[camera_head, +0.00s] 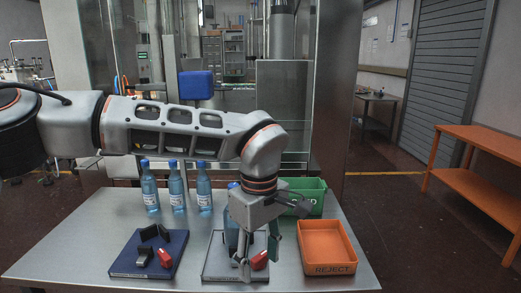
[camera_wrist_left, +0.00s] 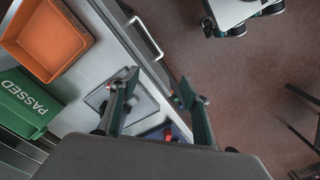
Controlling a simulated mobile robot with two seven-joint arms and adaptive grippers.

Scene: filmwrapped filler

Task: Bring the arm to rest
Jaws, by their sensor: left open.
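My left arm (camera_head: 190,125) reaches in from the left across the table, with its wrist bent down. My left gripper (camera_head: 258,258) points down over the grey tray (camera_head: 214,272) at the front middle of the table. In the left wrist view, the gripper's (camera_wrist_left: 158,84) two fingers stand apart with nothing between them. A red part (camera_head: 260,260) shows at the tray, close to the fingers. A bottle (camera_head: 232,216) is partly hidden behind the gripper. My right gripper is not in view.
Three blue bottles (camera_head: 177,188) stand at the back left. A dark blue tray (camera_head: 125,264) holds black and red parts. The orange REJECT bin (camera_head: 329,268) and green PASSED bin (camera_head: 316,195) stand right of the gripper. An orange bench (camera_head: 480,185) is far right.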

